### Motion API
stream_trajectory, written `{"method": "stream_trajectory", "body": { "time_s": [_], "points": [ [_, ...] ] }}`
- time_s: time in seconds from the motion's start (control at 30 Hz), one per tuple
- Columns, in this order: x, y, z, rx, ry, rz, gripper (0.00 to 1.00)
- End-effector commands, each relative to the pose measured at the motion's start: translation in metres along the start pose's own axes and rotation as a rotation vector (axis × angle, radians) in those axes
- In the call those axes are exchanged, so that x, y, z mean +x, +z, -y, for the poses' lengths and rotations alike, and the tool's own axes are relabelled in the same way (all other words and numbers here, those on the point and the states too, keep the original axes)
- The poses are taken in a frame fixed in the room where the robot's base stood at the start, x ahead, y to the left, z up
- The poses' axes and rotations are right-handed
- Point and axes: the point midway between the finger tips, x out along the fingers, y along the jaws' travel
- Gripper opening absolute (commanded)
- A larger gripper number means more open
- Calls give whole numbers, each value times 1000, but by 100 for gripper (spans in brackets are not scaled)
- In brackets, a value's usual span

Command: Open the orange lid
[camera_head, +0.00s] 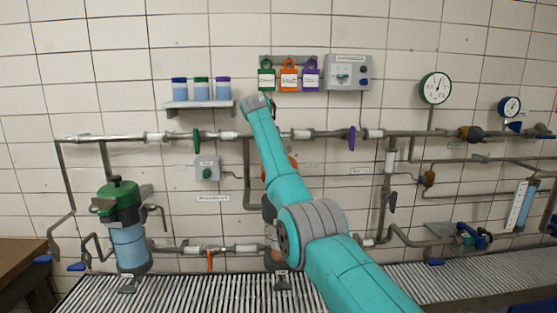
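A bit of orange (293,167) shows at the right edge of my teal arm. I cannot tell whether it is the orange lid or a valve wheel. Below it, a vessel (281,264) stands on the grating, mostly hidden behind the arm. Its upper part and any lid on it are covered. My arm reaches up from the bottom right, to a grey joint in front of the wall. My gripper cannot be made out, and a dark shape beside the arm is too unclear to name.
A vessel with a green lid (118,187) stands at left. Pipes (230,135) with green and purple valve wheels cross the tiled wall. A shelf (198,105) holds three jars. Green, orange and purple tags (289,78) hang above. A brown table (22,262) stands at left.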

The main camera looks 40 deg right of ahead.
Motion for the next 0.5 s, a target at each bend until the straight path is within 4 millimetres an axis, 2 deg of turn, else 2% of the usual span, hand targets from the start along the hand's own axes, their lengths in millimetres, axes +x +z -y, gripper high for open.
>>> {"method": "stream_trajectory", "body": {
  "time_s": [0.03,0.1,0.13,0.5],
  "points": [
    [2,1,0,-1,1,2,37],
    [2,1,0,-1,1,2,55],
    [2,1,0,-1,1,2,59],
    [-4,0,0,0,0,-1,59]
  ]
}}
